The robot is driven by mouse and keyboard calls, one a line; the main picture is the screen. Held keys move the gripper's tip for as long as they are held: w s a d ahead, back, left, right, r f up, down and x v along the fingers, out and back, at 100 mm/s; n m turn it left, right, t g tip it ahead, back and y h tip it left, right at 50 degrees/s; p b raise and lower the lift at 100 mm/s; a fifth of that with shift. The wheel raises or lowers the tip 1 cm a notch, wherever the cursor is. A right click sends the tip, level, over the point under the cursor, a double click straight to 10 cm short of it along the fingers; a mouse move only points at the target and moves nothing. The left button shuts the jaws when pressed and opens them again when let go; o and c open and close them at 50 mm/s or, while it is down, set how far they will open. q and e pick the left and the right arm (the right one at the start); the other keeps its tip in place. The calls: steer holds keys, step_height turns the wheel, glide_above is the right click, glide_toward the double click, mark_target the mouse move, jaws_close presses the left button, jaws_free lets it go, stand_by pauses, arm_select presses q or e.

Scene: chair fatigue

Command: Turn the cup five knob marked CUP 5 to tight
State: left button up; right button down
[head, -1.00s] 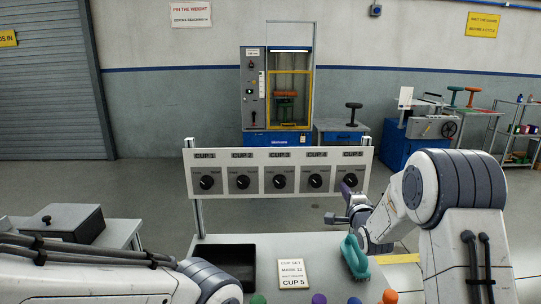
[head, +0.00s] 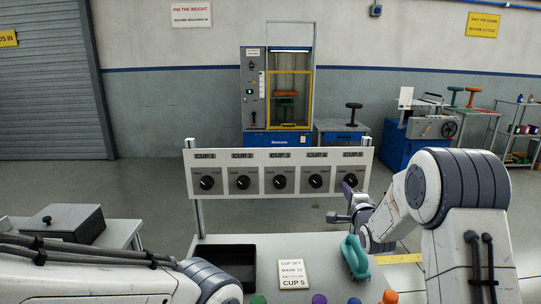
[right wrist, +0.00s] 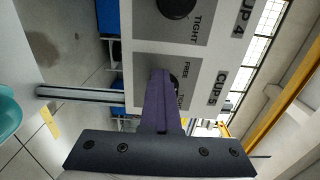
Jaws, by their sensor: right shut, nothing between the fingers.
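The CUP 5 knob (head: 351,180) is a black round knob at the right end of the white panel (head: 187,170). Its plate carries FREE and TIGHT marks in the right wrist view, where the knob (right wrist: 174,80) is partly hidden behind my fingers. I cannot tell which mark it points to. My right gripper (head: 346,188) is shut and empty, with its purple fingers (right wrist: 162,98) in front of the knob. I cannot tell whether they touch it. My left arm comes in at the lower left, but its gripper is out of view.
The CUP 4 knob (head: 315,181) sits just left of CUP 5, with several more along the panel. A card (head: 292,274) reading CUP 5, a black tray (head: 228,250) and a teal object (head: 354,257) are on the table below. A caged machine (head: 278,90) stands behind.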

steer(key=shift+d+r, duration=0.1)
steer(key=shift+r, duration=0.65)
steer(key=shift+d+r, duration=0.1)
steer(key=shift+r, duration=0.2)
steer(key=shift+s+a+r, duration=0.1)
steer(key=shift+a+r, duration=0.1)
steer(key=shift+a, duration=0.05)
steer(key=s+b, duration=0.1)
steer(key=s, duration=0.5)
stand_by(0.3)
steer(key=shift+w, duration=0.1)
